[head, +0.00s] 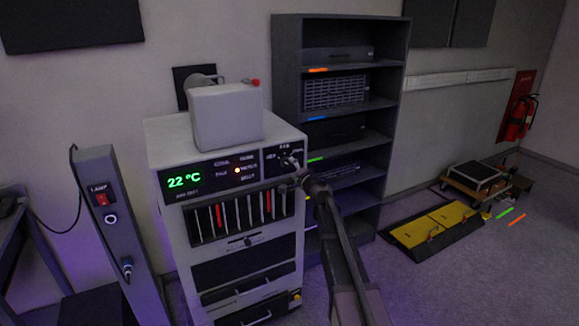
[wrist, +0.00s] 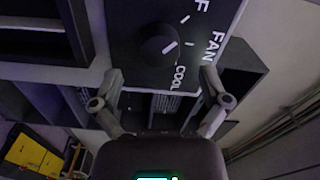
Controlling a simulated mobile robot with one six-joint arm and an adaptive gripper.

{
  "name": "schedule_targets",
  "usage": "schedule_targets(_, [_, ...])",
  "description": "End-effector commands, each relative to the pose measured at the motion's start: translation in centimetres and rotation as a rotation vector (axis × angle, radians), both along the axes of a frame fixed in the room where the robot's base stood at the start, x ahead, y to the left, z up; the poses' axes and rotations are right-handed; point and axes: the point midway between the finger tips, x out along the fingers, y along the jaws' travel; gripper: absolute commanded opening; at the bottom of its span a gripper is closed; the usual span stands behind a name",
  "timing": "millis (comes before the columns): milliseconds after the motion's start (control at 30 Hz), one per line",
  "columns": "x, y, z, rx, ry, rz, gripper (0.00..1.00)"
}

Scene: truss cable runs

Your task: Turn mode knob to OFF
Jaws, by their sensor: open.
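The mode knob (wrist: 158,50) is a dark round knob on a black panel (wrist: 130,20) in the wrist view. The panel carries the white words FAN and COOL, and a cut-off label ending in F. A white line on the knob slants to the upper right in the wrist view; I cannot tell which label it marks. My gripper (wrist: 162,78) is open, its fingers spread to either side below the knob, with nothing between them.
The white cabinet (head: 168,140) shows a green 22 °C display (head: 184,181) and slots below it. A grey box (head: 226,115) stands on top. A dark shelf rack (head: 288,65) stands close behind at right. A lamp post (head: 112,215) stands at left.

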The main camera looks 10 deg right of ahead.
Motion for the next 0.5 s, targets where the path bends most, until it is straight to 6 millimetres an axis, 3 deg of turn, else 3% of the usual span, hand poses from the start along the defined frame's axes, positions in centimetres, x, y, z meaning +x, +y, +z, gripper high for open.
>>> schedule_targets(200, [-3.9,-1.1,0.0,0.000,0.000,-0.001,0.95])
schedule_targets(500, [-7.0,-2.2,0.0,0.000,0.000,-0.001,0.95])
